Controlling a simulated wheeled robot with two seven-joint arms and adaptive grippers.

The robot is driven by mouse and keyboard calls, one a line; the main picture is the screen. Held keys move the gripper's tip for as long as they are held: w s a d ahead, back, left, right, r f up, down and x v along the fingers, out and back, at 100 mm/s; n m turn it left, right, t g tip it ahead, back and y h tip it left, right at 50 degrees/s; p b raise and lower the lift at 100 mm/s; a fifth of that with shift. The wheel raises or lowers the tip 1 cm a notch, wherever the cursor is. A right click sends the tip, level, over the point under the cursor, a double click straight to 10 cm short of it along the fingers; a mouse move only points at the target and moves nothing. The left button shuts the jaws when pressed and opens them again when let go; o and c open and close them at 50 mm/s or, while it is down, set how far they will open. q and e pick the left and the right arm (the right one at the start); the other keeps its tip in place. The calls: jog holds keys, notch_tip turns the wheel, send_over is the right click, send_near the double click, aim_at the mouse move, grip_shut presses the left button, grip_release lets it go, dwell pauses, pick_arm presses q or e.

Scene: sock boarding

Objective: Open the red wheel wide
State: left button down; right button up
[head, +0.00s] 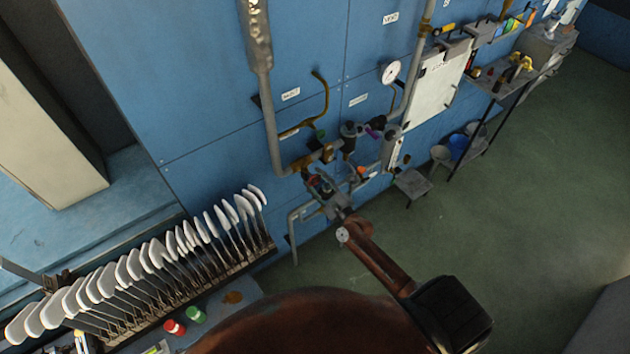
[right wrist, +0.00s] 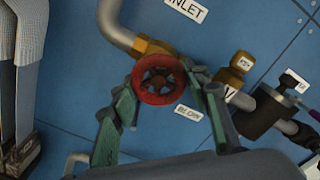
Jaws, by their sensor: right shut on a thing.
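The red wheel (right wrist: 160,80) shows in the right wrist view, on a brass fitting at the end of a grey pipe. My right gripper (right wrist: 162,85) has a green-padded finger on each side of the wheel and is shut on its rim. In the head view my right gripper (head: 322,186) is at the pipework low on the blue wall, and the red wheel shows only as a small patch between its fingers. My left gripper is not in view.
An INLET label (right wrist: 188,8) and a BLOW label (right wrist: 188,113) are near the wheel. A dark valve (right wrist: 262,115) sits to its right. A rack of white foot-shaped boards (head: 150,265) stands at the lower left.

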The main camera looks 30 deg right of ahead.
jog(key=n, duration=0.5)
jog(key=shift+r+n, duration=0.1)
jog(key=shift+n, duration=0.2)
jog(key=n+p, duration=0.1)
jog(key=n, duration=0.5)
jog(key=shift+r, duration=0.1)
jog(key=n+p, duration=0.1)
jog(key=n, duration=0.5)
jog(key=shift+a+n, duration=0.1)
jog(key=shift+n, duration=0.2)
jog(key=n, duration=0.5)
jog(key=shift+r+p, duration=0.1)
jog(key=shift+p, duration=0.2)
jog(key=n, duration=0.5)
jog(key=shift+a, duration=0.2)
jog(key=n+b, duration=0.1)
jog(key=n, duration=0.3)
jog(key=shift+n, duration=0.3)
jog(key=n+b, duration=0.2)
jog(key=n, duration=0.2)
jog(key=shift+a+f, duration=0.1)
jog(key=shift+f, duration=0.1)
jog(key=n+b, duration=0.3)
jog(key=n, duration=0.2)
jog(key=shift+n, duration=0.4)
